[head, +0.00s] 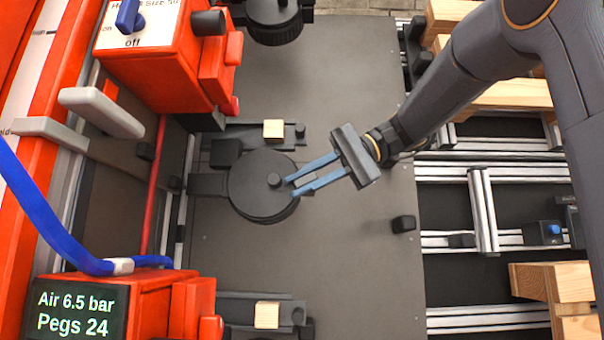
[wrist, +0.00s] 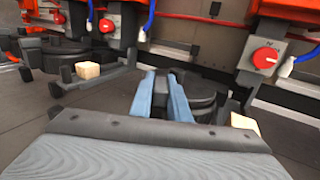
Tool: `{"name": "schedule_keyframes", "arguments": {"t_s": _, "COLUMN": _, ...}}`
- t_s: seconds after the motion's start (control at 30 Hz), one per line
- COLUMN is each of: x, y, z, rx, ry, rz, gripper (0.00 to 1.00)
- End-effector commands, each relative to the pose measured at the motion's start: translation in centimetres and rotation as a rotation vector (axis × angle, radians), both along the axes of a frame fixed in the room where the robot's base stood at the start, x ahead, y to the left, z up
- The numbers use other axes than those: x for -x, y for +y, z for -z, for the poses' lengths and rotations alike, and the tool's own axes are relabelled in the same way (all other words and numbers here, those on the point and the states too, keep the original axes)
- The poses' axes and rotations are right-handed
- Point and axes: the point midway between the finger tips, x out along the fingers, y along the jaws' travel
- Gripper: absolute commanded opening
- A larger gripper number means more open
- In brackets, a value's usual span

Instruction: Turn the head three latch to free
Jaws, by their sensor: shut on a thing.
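My gripper (head: 291,187) reaches in from the upper right, with two blue fingers at the right edge of a round black fixture (head: 245,190) that has a small knob (head: 274,181) on top. In the wrist view, my gripper (wrist: 165,78) has its fingers either side of a dark part, and the round fixture (wrist: 202,98) lies just beyond and to the right. The fingers are shut on this dark part, mostly hidden between them. No readable label marks head three, so I cannot tell whether this part is its latch.
Red head housings (head: 150,55) stand along the left, one with a blue knob (head: 130,15) by the word "off". A blue hose (head: 45,225) runs down the left. Wooden blocks (head: 273,129) sit on black rails near the fixture. The grey plate (head: 340,270) is largely clear below my gripper.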

Motion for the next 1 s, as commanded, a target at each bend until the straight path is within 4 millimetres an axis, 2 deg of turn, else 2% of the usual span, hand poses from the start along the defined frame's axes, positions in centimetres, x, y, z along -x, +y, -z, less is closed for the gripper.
{"name": "schedule_keyframes", "arguments": {"t_s": 0.6, "x": 0.19, "y": -0.14, "z": -0.07, "rx": 0.515, "ry": -0.03, "rz": -0.277, "gripper": 0.0}}
{"name": "schedule_keyframes", "arguments": {"t_s": 1.0, "x": 0.18, "y": -0.39, "z": 0.27, "rx": 0.768, "ry": -0.044, "rz": -0.411, "gripper": 0.0}}
